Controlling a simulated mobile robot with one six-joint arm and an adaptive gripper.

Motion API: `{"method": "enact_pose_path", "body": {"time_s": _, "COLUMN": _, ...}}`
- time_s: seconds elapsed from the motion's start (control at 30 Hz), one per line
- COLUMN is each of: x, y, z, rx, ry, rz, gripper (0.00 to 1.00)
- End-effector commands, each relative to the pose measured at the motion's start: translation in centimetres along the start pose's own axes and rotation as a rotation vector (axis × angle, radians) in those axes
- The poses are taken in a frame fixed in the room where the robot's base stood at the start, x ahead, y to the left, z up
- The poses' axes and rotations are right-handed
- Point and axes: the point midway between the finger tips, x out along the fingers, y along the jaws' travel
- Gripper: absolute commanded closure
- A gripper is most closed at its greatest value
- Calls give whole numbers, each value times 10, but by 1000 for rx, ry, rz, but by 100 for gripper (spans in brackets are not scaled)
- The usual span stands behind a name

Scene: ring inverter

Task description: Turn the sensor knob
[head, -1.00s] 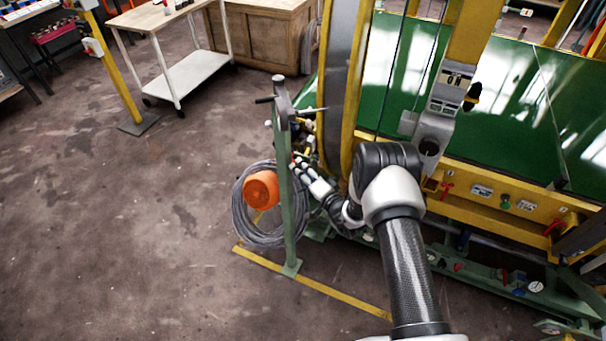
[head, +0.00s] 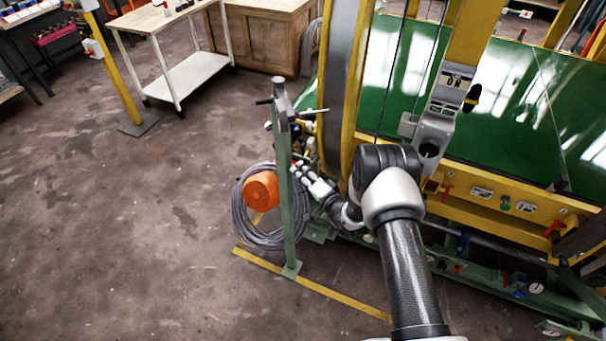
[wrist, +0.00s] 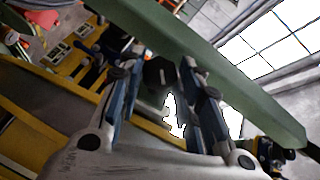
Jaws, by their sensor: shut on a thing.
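In the wrist view, a dark, six-sided knob (wrist: 159,72) sits between the two fingers of my gripper (wrist: 160,82), in front of a green beam. My gripper is shut on this knob, which I take to be the sensor knob. In the head view my gripper (head: 303,172) is low beside the green post at the left end of the machine. The knob cannot be made out there, as the post and the gripper crowd that spot.
The green post (head: 289,215) stands just left of my gripper, with a grey hose coil (head: 245,228) and an orange drum (head: 261,190) beside it. The yellow and green machine (head: 485,95) fills the right. Open floor (head: 130,230) lies to the left.

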Motion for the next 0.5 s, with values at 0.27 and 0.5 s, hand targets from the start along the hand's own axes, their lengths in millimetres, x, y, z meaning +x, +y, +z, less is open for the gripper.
{"method": "enact_pose_path", "body": {"time_s": 0.27, "x": 0, "y": 4, "z": 1, "rx": 20, "ry": 1, "rz": -38, "gripper": 92}}
{"method": "enact_pose_path", "body": {"time_s": 0.5, "x": 2, "y": 12, "z": 2, "rx": 87, "ry": 1, "rz": -164, "gripper": 92}}
